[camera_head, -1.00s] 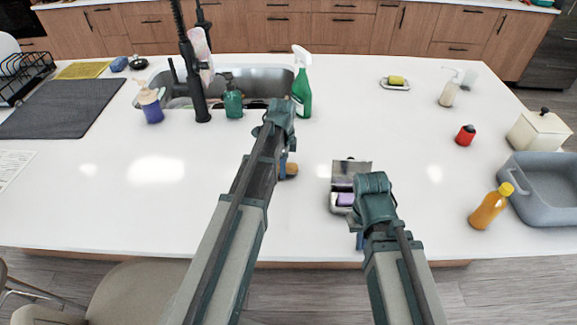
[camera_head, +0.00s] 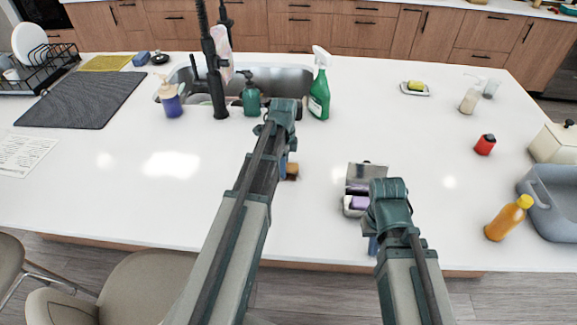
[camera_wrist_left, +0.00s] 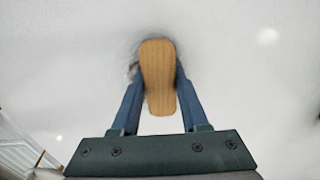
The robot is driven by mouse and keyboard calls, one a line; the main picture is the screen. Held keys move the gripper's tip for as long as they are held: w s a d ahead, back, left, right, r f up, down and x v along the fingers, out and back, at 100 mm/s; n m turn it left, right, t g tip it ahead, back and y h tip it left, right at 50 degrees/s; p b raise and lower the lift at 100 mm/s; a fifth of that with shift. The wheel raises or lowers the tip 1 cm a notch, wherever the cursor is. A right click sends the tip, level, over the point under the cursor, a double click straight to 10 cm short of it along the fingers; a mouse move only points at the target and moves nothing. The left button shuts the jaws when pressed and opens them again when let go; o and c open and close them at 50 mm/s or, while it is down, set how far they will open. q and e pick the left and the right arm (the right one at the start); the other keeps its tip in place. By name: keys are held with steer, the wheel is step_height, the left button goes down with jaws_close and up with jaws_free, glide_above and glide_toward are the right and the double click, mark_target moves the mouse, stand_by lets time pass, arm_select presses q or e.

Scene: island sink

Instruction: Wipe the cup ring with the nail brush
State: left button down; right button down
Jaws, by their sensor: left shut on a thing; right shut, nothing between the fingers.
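The nail brush (camera_wrist_left: 158,75) has a tan wooden back and shows between the fingers in the left wrist view. Its end also shows in the head view (camera_head: 291,172), beside my left gripper (camera_head: 284,166). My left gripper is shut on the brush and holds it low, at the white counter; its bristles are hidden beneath. I cannot make out a clear cup ring; a faint dark edge beside the brush may be a mark or shadow. My right gripper (camera_head: 373,244) is shut and empty near the counter's front edge, its fingers mostly hidden by the wrist.
A green spray bottle (camera_head: 319,88) and teal pump bottle (camera_head: 251,97) stand by the sink (camera_head: 284,80). An orange bottle (camera_head: 507,219) and grey basin (camera_head: 552,215) are at right.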

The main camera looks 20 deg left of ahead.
mark_target(294, 168)
arm_select(q)
steer(key=shift+s+a, duration=0.25)
steer(key=shift+a, duration=0.65)
steer(key=shift+s+a, duration=0.2)
steer(key=shift+a, duration=0.7)
arm_select(e)
steer(key=shift+a, duration=0.1)
arm_select(q)
steer(key=shift+s+d+f, duration=0.1)
steer(key=shift+s+d, duration=0.2)
steer(key=shift+s, duration=0.45)
arm_select(e)
steer(key=shift+f, duration=0.1)
arm_select(q)
steer(key=shift+d, duration=0.65)
arm_select(e)
steer(key=shift+a, duration=0.15)
arm_select(q)
steer(key=shift+w+d, duration=0.3)
steer(key=shift+d, duration=0.55)
arm_select(e)
steer(key=shift+d, duration=0.2)
arm_select(q)
steer(key=shift+w+d, duration=0.2)
